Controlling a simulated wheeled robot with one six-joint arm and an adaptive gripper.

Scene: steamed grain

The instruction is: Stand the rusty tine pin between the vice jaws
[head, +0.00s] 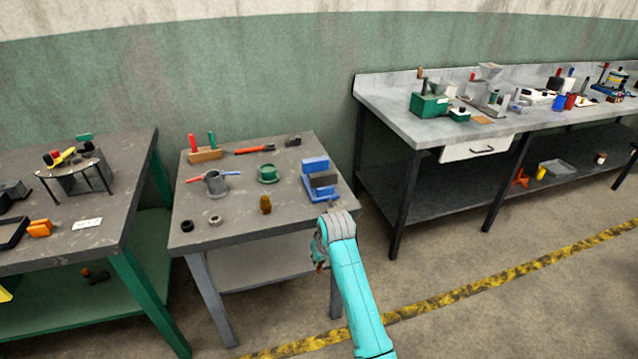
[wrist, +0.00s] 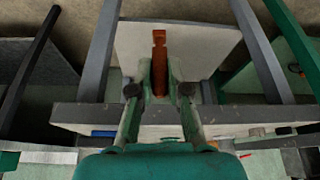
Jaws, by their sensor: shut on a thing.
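The rusty tine pin (wrist: 159,62) is a reddish-brown bar with a notched end. In the wrist view it sits between the two fingers of my gripper (wrist: 159,92), which is shut on it, and its notched end sticks out beyond them. In the head view my gripper (head: 319,256) is at the front right edge of the middle table, in front of the vice; the pin is not clearly visible there. The vice (head: 311,183) is blue with grey jaws and stands at the table's right side. The gap between its jaws is hard to make out.
The middle table (head: 235,229) also bears a grey pot (head: 216,184), a green round part (head: 267,174), a brown knob (head: 265,204), dark rings near the front left, and a wooden block with red and green handles (head: 204,154). Bare tabletop lies between the knob and vice.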

